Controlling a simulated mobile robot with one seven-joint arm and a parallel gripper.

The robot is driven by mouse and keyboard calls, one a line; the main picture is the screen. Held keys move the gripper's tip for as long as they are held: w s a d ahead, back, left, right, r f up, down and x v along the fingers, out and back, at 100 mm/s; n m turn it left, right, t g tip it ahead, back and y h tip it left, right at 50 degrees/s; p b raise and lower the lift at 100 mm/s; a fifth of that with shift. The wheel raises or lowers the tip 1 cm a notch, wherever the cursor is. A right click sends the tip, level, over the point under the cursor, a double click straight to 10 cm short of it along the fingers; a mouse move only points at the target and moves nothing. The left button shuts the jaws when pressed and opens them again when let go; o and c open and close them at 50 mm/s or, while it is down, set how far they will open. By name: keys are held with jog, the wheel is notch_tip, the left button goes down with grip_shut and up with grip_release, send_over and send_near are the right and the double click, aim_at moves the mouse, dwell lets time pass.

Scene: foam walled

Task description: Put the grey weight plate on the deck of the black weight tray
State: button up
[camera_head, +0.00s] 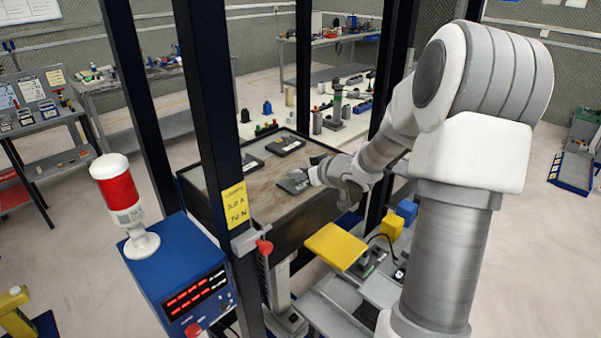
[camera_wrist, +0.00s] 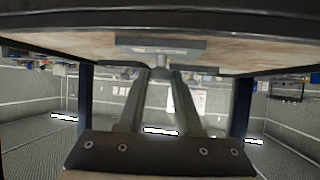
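The grey weight plate (camera_head: 294,184) is at the right part of the wood-topped bench, by my gripper (camera_head: 314,174). In the wrist view the flat grey plate (camera_wrist: 130,42) is at top centre, with a short stem between the converging fingertips of my gripper (camera_wrist: 161,72). The fingers appear closed on that stem. Whether the plate touches the bench top is unclear. A flat black tray-like piece (camera_head: 285,144) with a pale label lies behind the plate. Another dark flat piece (camera_head: 250,164) lies to the left. I cannot tell for certain which is the black weight tray.
The bench has a raised dark rim (camera_head: 222,213). Dark upright posts (camera_head: 213,110) stand around it. A blue box with red displays (camera_head: 182,268) and a red-and-white lamp (camera_head: 119,190) are at front left. A yellow block (camera_head: 336,246) sits below the arm. Bare wood shows at the bench front.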

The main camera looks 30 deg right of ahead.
jog(key=o, duration=0.4)
jog(key=shift+o, duration=0.2)
jog(key=shift+r, duration=0.25)
jog(key=p+v, duration=0.2)
jog(key=v, duration=1)
jog(key=shift+p, duration=0.4)
jog(key=shift+a, duration=0.1)
